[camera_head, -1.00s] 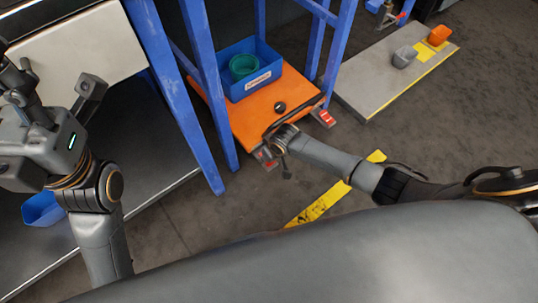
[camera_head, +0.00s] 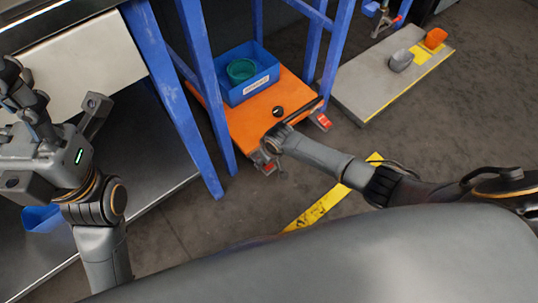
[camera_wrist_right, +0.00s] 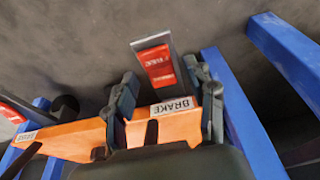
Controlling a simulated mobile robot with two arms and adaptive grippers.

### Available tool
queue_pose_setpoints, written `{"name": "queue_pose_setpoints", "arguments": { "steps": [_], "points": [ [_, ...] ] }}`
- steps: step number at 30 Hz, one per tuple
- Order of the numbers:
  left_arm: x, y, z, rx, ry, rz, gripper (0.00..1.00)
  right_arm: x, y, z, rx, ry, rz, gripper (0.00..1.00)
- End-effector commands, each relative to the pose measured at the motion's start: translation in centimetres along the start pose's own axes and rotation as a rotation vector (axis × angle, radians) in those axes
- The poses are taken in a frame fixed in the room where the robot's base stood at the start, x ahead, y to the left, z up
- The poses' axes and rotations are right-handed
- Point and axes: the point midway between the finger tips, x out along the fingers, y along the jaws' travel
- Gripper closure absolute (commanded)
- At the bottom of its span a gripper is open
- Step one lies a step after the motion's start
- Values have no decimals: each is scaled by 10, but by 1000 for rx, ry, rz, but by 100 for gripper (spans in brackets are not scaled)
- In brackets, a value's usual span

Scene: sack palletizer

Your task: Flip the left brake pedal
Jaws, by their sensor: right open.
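The left brake pedal (camera_head: 267,167), grey with a red label, sticks out from the near left corner of the orange cart (camera_head: 252,119). It also shows in the right wrist view (camera_wrist_right: 157,65), ahead of a white BRAKE label (camera_wrist_right: 172,107). My right gripper (camera_head: 262,154) is at that pedal and partly hides it. In the right wrist view, its open fingers (camera_wrist_right: 164,77) stand on either side of the pedal; contact is unclear. The other red-labelled pedal (camera_head: 322,121) is at the right corner. My left gripper (camera_head: 30,112) is raised at the left; its jaw state is unclear.
A blue bin (camera_head: 246,84) with a green round item (camera_head: 241,70) sits on the cart. Blue frame legs (camera_head: 209,95) stand around it. A grey platform (camera_head: 372,80) lies at the right. Yellow tape (camera_head: 318,206) marks the open floor in front.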

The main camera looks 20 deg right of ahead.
Motion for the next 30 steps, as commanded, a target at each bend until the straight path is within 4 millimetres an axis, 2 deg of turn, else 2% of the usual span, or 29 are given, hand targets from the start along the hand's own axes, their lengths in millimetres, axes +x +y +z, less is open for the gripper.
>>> {"name": "queue_pose_setpoints", "arguments": {
  "steps": [5,18,24,30],
  "points": [
    [-1,0,0,0,-2,0,45,-21,1,0,-1,2,0,45],
    [-1,0,0,0,-3,-1,45,-99,1,0,-1,0,1,45],
    [-1,0,0,0,-3,-1,45,-114,0,1,0,-2,1,45],
    [-1,0,1,0,-3,-1,45,-116,0,1,0,-3,1,45]
  ]
}}
